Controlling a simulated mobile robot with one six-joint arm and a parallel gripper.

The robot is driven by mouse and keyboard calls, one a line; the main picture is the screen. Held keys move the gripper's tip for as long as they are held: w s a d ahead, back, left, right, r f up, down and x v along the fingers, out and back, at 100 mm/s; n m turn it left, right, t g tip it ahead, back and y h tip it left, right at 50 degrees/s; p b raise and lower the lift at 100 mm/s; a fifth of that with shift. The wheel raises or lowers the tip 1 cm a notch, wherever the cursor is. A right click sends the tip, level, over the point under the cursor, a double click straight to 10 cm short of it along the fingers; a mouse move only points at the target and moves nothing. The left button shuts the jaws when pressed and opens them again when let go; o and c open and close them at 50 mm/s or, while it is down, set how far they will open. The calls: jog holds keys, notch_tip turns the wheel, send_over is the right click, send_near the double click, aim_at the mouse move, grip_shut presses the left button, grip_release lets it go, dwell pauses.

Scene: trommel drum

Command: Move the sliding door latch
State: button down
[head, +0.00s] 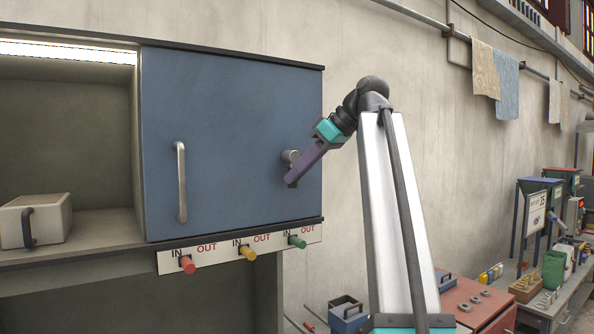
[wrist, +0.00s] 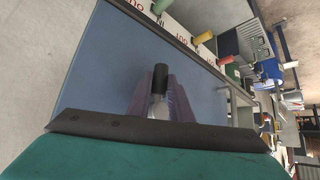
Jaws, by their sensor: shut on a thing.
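The blue sliding door (head: 235,135) covers the right part of the cabinet, with an upright grey bar handle (head: 181,182) on its left side. The latch is a short round grey knob (head: 291,156) near the door's right edge. My gripper (head: 294,178) reaches it from the right, its purple fingers at the knob. In the wrist view, the fingers of my gripper (wrist: 158,92) stand on both sides of the latch (wrist: 160,76), which shows a black end and a paler part between them. The fingers are shut on it. The fingers partly hide the latch.
The cabinet's left part is open, with a light box (head: 36,218) with a dark handle on its shelf. Red (head: 187,265), yellow (head: 249,253) and green (head: 298,242) knobs stick out below the door. A reddish workbench (head: 478,300) stands lower right.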

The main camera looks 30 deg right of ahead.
jog(key=shift+r, duration=0.15)
jog(key=c, duration=1.9)
grip_release()
jog(key=shift+c, duration=0.2)
jog(key=shift+o, duration=0.2)
jog(key=shift+d, duration=0.1)
